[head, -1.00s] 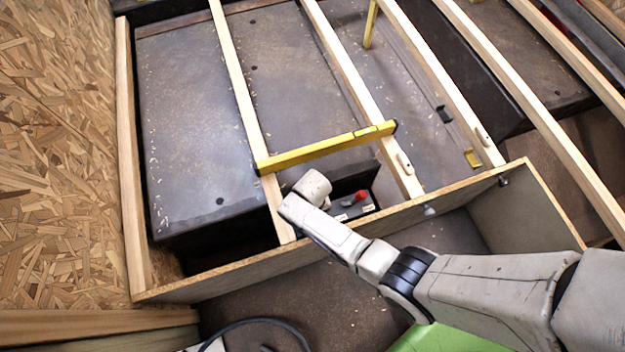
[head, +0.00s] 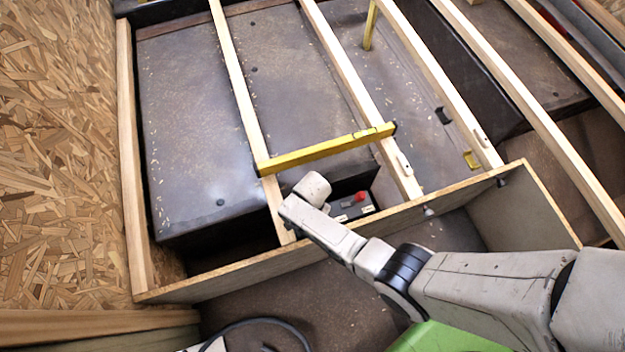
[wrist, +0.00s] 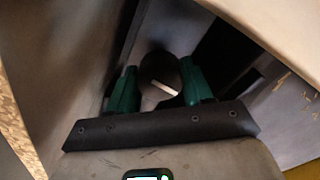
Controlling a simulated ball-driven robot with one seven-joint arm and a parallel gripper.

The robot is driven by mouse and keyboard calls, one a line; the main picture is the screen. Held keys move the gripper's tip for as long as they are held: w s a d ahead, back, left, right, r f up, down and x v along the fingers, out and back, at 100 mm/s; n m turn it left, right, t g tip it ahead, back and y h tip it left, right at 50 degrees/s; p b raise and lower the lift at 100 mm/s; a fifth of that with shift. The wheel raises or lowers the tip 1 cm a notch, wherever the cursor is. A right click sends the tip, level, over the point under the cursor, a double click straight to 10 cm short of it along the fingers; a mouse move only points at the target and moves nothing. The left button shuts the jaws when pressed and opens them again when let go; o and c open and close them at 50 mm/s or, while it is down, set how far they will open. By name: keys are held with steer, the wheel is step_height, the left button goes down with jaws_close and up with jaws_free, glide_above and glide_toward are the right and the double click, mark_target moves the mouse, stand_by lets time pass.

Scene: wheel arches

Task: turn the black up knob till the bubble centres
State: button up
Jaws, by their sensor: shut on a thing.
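A dark round knob (wrist: 158,62) with a white stripe is in the wrist view. The green-padded fingers of my gripper (wrist: 158,76) are shut on it, one on each side. A yellow spirit level (head: 325,151) lies across two wooden joists in the head view. Its bubble is too small to read. My wrist reaches down just in front of the level, between the joists, and hides the knob and my fingers in the head view.
A dark box with a red knob (head: 360,197) and pale labels sits below, right of my wrist. A chipboard edge (head: 210,283) runs in front. Joists flank my wrist: one on the left (head: 243,90), another on the right (head: 350,75). Dark wheel arches lie beneath.

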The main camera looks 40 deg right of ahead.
steer(key=m, duration=0.6)
steer(key=shift+m, duration=0.3)
steer(key=m, duration=0.5)
steer(key=shift+p, duration=0.35)
steer(key=o, duration=1)
steer(key=shift+o, duration=0.2)
step_height(320, 180, up, 11)
steer(key=p, duration=0.5)
steer(key=shift+f, duration=0.15)
